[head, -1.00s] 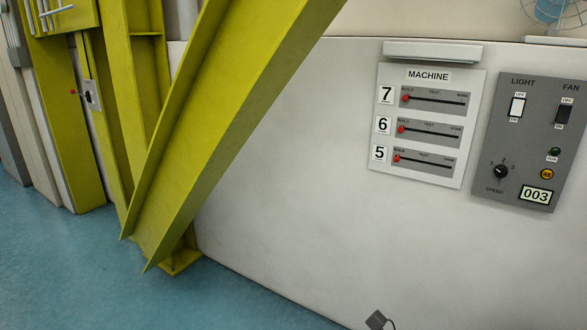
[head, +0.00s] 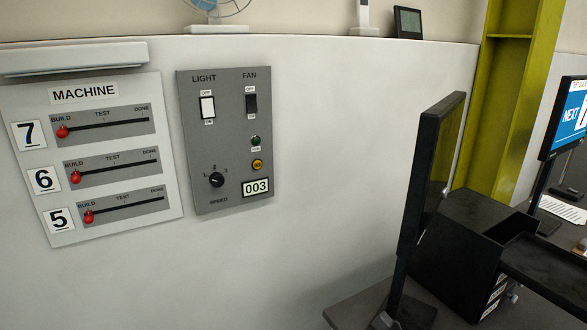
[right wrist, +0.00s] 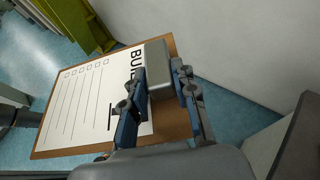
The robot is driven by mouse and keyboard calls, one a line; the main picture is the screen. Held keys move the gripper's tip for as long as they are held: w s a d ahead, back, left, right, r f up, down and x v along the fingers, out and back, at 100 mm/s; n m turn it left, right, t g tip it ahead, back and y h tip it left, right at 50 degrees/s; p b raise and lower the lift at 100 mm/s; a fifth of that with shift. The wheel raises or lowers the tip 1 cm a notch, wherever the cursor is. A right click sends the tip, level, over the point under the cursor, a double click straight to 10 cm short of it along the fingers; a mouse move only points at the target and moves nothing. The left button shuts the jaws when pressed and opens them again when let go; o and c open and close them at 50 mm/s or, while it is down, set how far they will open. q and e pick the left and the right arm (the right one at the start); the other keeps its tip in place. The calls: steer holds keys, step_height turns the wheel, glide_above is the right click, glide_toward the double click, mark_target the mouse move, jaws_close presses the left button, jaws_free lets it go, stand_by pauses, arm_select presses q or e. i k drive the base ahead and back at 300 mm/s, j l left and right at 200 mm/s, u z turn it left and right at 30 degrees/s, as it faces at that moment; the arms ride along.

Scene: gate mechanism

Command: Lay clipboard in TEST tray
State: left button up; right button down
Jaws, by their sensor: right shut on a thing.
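The clipboard (right wrist: 85,110) is a brown board with a white sheet, a row of checkboxes, lines and large letters starting "BUI", partly hidden by a finger. It shows only in the right wrist view. My right gripper (right wrist: 160,78) is shut on it at its grey clip end, held above the blue floor. A black tray unit (head: 455,245) stands on the desk at the right of the head view, with a black tray (head: 560,268) jutting out. White labels show on its side but are unreadable, so I cannot tell which tray is TEST. My left gripper is not in view.
A monitor (head: 432,175) seen nearly edge-on stands in front of the tray unit. The white wall carries a MACHINE slider panel (head: 100,225) and a LIGHT/FAN panel (head: 225,140). A yellow-green post (head: 500,100) rises behind.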

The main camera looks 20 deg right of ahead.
mark_target(552, 273)
steer(key=i+z, duration=0.25)
steer(key=z, duration=0.15)
steer(key=i+j+z, duration=0.2)
steer(key=z, duration=0.2)
steer(key=i+j+z, duration=0.2)
steer(key=z, duration=0.2)
steer(key=i+j+z, duration=0.15)
steer(key=z, duration=0.25)
steer(key=i+j+z, duration=0.1)
steer(key=j+z, duration=0.3)
